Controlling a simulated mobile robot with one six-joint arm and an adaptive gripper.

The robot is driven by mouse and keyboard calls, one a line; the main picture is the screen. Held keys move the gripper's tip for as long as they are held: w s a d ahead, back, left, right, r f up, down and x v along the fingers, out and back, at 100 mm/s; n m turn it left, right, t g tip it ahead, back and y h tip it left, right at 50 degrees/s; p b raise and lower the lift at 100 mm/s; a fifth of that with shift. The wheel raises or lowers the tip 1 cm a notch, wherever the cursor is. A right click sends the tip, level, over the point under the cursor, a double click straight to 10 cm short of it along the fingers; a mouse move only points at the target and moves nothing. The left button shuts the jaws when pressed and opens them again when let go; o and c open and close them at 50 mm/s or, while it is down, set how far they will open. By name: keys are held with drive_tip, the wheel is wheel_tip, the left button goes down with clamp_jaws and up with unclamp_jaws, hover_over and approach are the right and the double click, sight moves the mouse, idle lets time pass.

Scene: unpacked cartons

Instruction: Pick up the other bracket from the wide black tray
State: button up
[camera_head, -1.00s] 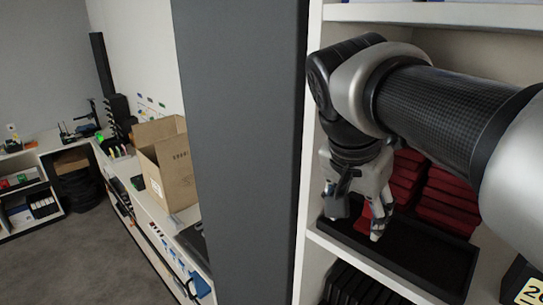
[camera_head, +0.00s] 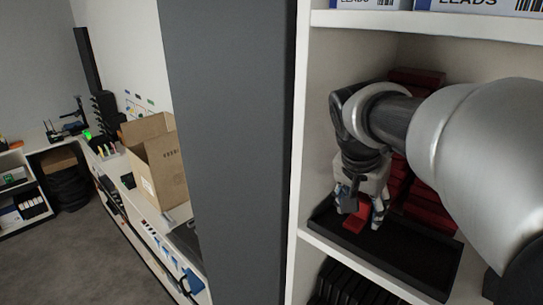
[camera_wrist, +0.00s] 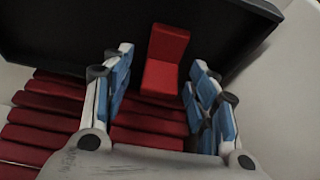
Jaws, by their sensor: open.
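The wide black tray (camera_head: 424,268) lies on a white shelf. A red bracket (camera_wrist: 163,76), L-shaped with two flat faces, stands alone in it in the wrist view. In the head view the bracket (camera_head: 355,221) shows at the left of the tray, partly behind my fingers. My gripper (camera_head: 362,219) is open and empty above the tray, pointing down. In the wrist view the bracket is between and beyond the blue-padded fingertips (camera_wrist: 157,85), apart from both. I cannot tell its exact height gap.
A shelf board (camera_head: 450,27) with boxes is above. Black items (camera_head: 350,287) stand on the shelf below. A grey column (camera_head: 240,150) and an open carton (camera_head: 160,165) are left.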

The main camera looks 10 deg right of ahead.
drive_tip(key=shift+c, duration=0.3)
drive_tip(key=c, duration=0.9)
drive_tip(key=shift+r, duration=0.1)
